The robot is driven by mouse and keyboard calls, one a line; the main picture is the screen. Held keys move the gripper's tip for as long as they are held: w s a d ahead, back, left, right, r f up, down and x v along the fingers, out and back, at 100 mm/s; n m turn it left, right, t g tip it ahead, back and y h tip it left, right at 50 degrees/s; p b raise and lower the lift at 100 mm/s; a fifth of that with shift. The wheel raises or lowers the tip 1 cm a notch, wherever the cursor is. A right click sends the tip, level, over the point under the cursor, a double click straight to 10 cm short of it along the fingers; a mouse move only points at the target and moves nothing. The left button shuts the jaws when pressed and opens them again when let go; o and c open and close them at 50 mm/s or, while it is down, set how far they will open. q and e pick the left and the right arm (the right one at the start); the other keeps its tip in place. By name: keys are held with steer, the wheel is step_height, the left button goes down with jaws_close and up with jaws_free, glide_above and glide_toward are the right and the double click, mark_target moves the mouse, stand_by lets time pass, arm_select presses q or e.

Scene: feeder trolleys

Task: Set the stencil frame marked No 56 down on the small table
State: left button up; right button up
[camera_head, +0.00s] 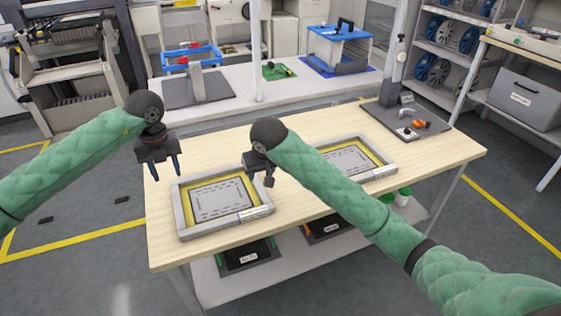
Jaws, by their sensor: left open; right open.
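Two light-grey stencil frames with yellow borders and grey centres lie flat on a wooden-topped table (310,203). One frame (182,215) is at the table's left end; the other frame (388,172) is farther right, partly hidden behind my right arm. Each has a white label on its front edge, too small to read, so I cannot tell which is No 56. My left gripper (168,170) is open and empty, above the left frame's back left corner. My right gripper (260,180) is open and empty, near the left frame's right side; contact cannot be told.
Black labelled trays (247,256) sit on the shelf under the table. A dark pad with small tools (405,122) is at the table's back right. A white bench (286,95) behind carries a blue crate (340,47). Shelving with a grey bin (523,98) stands right.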

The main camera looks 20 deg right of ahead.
steer(key=shift+v, duration=2)
